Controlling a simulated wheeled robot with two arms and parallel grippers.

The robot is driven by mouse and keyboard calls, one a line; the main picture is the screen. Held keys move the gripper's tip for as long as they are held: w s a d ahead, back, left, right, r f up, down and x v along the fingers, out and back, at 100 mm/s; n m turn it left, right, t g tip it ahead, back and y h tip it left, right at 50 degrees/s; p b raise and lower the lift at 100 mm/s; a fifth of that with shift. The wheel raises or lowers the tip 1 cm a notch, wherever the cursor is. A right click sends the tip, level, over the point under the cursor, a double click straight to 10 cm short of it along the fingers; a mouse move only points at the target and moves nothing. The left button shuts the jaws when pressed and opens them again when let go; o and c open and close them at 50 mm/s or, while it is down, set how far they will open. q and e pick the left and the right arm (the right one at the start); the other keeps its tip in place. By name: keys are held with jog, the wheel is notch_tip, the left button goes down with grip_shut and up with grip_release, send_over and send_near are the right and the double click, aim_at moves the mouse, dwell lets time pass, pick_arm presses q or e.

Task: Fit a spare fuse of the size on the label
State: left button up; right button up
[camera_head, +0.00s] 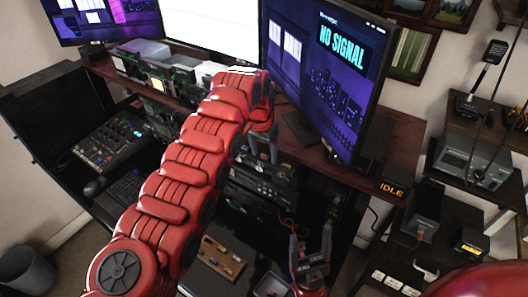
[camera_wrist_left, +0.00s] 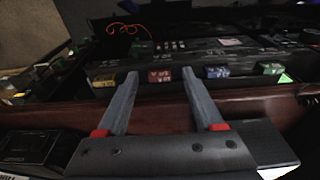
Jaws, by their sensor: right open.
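My left gripper (camera_head: 262,150) points down over the equipment racks in the head view. In the left wrist view its two fingers (camera_wrist_left: 159,82) are apart with nothing held between them. Beyond the fingertips is a row of small coloured blocks with print too small to read: yellow (camera_wrist_left: 103,80), red (camera_wrist_left: 159,76), blue (camera_wrist_left: 217,72) and green (camera_wrist_left: 270,68). I cannot tell whether they are fuses or labels. My right gripper (camera_head: 311,244) is open and empty, low in the head view. A wooden tray (camera_head: 232,248) with small pieces lies left of it.
A NO SIGNAL monitor (camera_head: 325,75) stands close to the right of my left gripper. A mixer (camera_head: 110,140) is at left. A radio (camera_head: 475,160) and a yellow-lit box (camera_head: 470,246) stand at right.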

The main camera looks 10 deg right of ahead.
pick_arm(q)
jog(key=shift+r, duration=0.25)
notch_tip(320, 180, up, 17)
jog(key=s+a+p, duration=0.1)
jog(key=a+p, duration=0.1)
jog(key=shift+s+p, duration=0.35)
jog(key=shift+s, duration=0.05)
jog(key=shift+d+f, duration=0.1)
jog(key=shift+f, duration=0.1)
